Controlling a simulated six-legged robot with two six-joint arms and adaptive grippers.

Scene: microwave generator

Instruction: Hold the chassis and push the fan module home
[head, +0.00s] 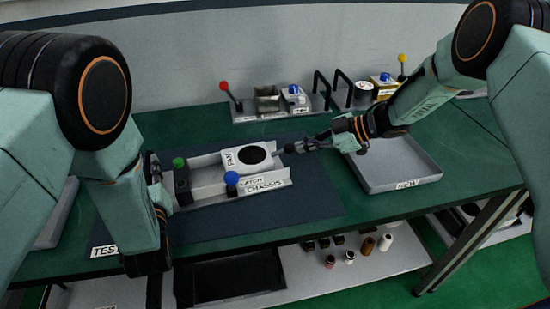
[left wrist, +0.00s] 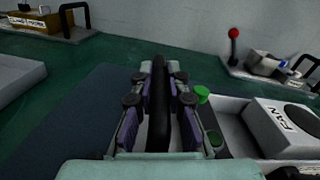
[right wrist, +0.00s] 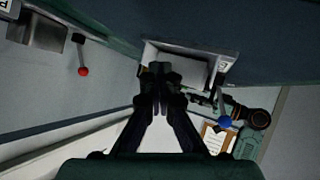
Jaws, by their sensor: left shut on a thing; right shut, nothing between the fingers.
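The chassis (head: 213,197) is a light grey tray labelled CHASSIS, lying on the dark mat. The white fan module (head: 236,160), labelled FAN with a black round top, sits in its right part; it also shows in the left wrist view (left wrist: 280,127). A blue-knobbed latch (head: 231,179) stands at the chassis front and a green knob (head: 179,163) near its left end. My left gripper (head: 158,188) is at the chassis's left end, shut on a dark upright part there (left wrist: 159,105). My right gripper (head: 290,148) is shut and empty, its tips close to the fan module's right end; contact is unclear.
Behind are a red-knobbed lever (head: 226,88), a metal cup (head: 268,99) and a yellow-knobbed lever (head: 402,60). A lower shelf (head: 310,275) holds small parts. The mat's front is clear.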

